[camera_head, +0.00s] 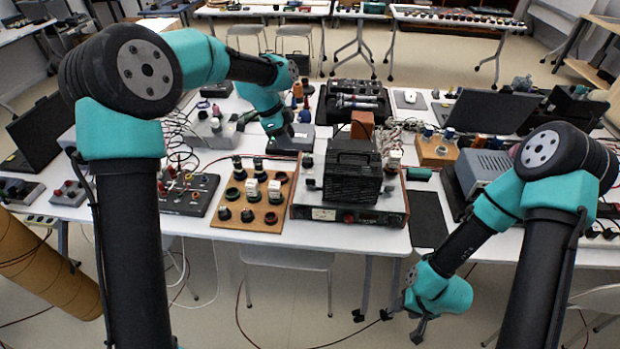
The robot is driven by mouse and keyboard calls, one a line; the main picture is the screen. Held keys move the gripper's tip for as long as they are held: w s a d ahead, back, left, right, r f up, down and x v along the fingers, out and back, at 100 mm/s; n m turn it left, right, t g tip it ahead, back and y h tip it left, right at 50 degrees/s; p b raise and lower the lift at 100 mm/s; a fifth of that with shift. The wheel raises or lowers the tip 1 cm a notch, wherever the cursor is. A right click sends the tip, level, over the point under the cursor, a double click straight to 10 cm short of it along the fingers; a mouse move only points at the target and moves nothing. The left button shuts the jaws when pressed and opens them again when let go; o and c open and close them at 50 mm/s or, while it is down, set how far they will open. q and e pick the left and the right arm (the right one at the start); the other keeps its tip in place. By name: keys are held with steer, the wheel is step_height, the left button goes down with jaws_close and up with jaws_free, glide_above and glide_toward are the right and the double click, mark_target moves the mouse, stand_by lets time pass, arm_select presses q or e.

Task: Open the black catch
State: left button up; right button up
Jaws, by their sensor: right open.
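I cannot make out a black catch for certain at this size. A black ribbed box (351,178) stands on a flat instrument (335,214) with a dark front panel in the middle of the table. An open black case (358,92) with bright cylindrical items lies behind it. My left gripper (286,140) is over the table, left of and behind the ribbed box; its fingers are too dark and small to tell open from shut. My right gripper (418,334) hangs in front of the table's front edge, low and pointing down, open and empty.
A wooden board (232,215) with sockets and a black panel (183,196) with cables lie left of the instrument. A dark mat (428,219) and a grey device (484,170) are on the right. Laptops stand at both sides. Bare floor lies before the table.

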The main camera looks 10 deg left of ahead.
mark_target(310, 179)
arm_select(q)
steer(key=x, duration=1.7)
steer(key=shift+f, duration=0.25)
jaws_close()
